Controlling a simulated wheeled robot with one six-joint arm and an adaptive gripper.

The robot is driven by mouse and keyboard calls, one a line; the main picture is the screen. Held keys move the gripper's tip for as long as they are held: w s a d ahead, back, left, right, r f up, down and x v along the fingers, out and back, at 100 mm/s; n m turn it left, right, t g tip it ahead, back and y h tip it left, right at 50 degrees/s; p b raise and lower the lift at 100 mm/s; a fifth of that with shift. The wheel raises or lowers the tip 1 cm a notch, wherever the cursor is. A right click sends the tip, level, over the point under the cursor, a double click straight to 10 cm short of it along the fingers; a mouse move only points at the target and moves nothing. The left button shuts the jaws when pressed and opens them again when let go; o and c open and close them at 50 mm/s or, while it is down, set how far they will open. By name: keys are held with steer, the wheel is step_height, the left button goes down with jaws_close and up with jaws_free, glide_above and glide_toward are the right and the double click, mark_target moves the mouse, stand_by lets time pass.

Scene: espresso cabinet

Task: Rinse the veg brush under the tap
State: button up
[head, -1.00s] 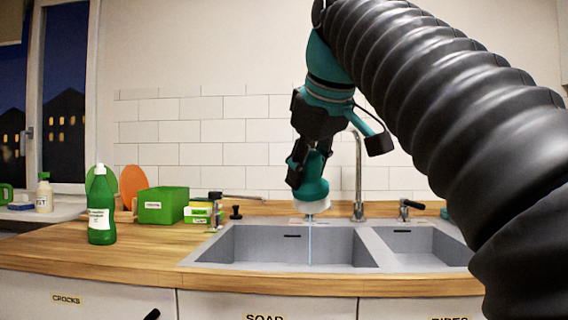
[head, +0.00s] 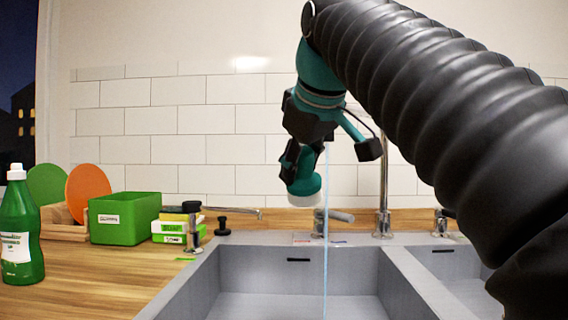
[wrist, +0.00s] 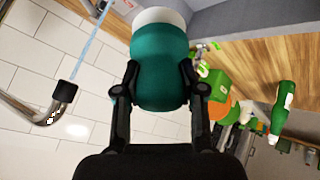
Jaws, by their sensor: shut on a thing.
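The veg brush (head: 305,190) has a teal body and a white bristle end, which points down in the head view. My gripper (head: 303,170) is shut on its teal body; in the wrist view the two fingers (wrist: 160,80) clasp the brush (wrist: 160,65) from both sides. The chrome tap (head: 383,185) arches behind my arm, and its black nozzle (wrist: 65,92) shows in the wrist view. A thin water stream (head: 327,235) falls into the left basin (head: 295,262). The stream passes right of the brush in the head view, apart from it in both views.
A second basin (head: 470,272) lies to the right. A chrome lever (head: 340,215) stands at the sink's back edge. On the wooden counter at left are a green bottle (head: 18,235), a green box (head: 125,220) and sponge packs (head: 170,232). A tiled wall (head: 230,150) closes the back.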

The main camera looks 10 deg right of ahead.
mark_target(305, 176)
steer(key=w+d+f+p, duration=0.1)
steer(key=w+d, duration=0.4)
steer(key=w, duration=0.7)
steer(key=shift+f+p, duration=0.3)
steer(key=shift+f, duration=0.5)
steer(key=shift+s+a, duration=0.1)
steer(key=shift+s+a+b, duration=0.35)
steer(key=shift+s+a, duration=0.15)
steer(key=shift+s, duration=0.75)
steer(key=shift+s+a+b, duration=0.35)
steer(key=shift+s+a, duration=0.15)
steer(key=shift+s, duration=0.7)
steer(key=shift+s+a+b, duration=0.35)
steer(key=shift+s+a, duration=0.15)
steer(key=shift+s, duration=0.75)
